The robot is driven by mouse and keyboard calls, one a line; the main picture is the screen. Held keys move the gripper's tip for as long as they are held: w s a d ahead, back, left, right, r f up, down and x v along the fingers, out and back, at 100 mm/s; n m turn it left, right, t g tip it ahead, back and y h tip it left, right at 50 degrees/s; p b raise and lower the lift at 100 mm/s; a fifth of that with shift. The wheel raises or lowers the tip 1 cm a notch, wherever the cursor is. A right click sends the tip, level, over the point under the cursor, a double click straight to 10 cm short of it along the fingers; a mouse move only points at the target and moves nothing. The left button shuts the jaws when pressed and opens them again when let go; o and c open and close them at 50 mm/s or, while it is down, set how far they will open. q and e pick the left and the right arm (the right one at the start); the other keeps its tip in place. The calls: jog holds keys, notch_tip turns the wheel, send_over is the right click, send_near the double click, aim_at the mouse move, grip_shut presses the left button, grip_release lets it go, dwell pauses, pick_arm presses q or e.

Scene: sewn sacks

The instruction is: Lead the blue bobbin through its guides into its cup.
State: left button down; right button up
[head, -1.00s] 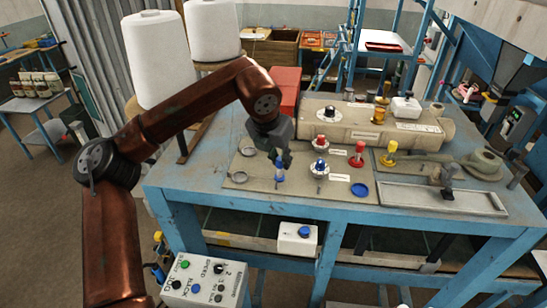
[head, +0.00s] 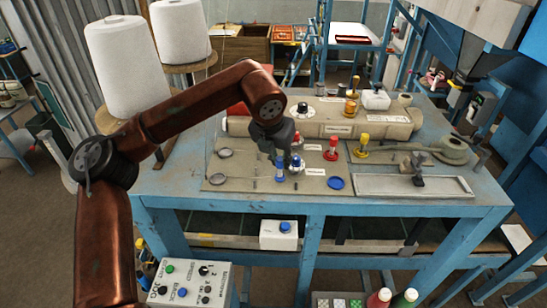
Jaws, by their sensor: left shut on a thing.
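My left gripper (head: 277,151) points down over the beige board, its jaws shut on the blue bobbin (head: 280,168), which shows below the fingers. The bobbin is upright, just left of a pale round fitting with a blue top (head: 296,165); I cannot tell whether they touch. A similar fitting with a red top (head: 298,138) is behind it. A flat round blue piece, seemingly the blue cup (head: 336,183), lies at the board's front right, apart from the bobbin. Thread is too small to make out. My right gripper is not in view.
A red bobbin (head: 331,149) and a yellow bobbin (head: 361,147) stand to the right. Two grey rings lie left on the board (head: 240,183). A beige roll (head: 345,118) lies behind, and a grey tray (head: 412,186) is at right.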

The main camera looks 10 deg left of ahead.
pick_arm(q)
jog(key=shift+w+d, duration=0.15)
jog(key=shift+d, duration=0.8)
jog(key=shift+w+d+p, duration=0.3)
jog(key=shift+w+d, duration=0.05)
jog(key=shift+d, duration=1.3)
jog(key=shift+w+d+p, duration=0.25)
jog(key=shift+w+d, duration=0.05)
jog(key=shift+d, duration=1.3)
jog(key=shift+w+d+p, duration=0.3)
jog(key=shift+w+d, duration=0.05)
jog(key=shift+d, duration=1.3)
jog(key=shift+w+d+p, duration=0.25)
jog(key=shift+d+p, duration=0.05)
jog(key=shift+d, duration=0.9)
jog(key=shift+w+d+p, duration=0.25)
jog(key=shift+d, duration=0.95)
jog(key=shift+f+b, duration=0.6)
jog(key=shift+b, duration=0.05)
jog(key=c, duration=1.7)
grip_release()
jog(key=shift+r, duration=0.1)
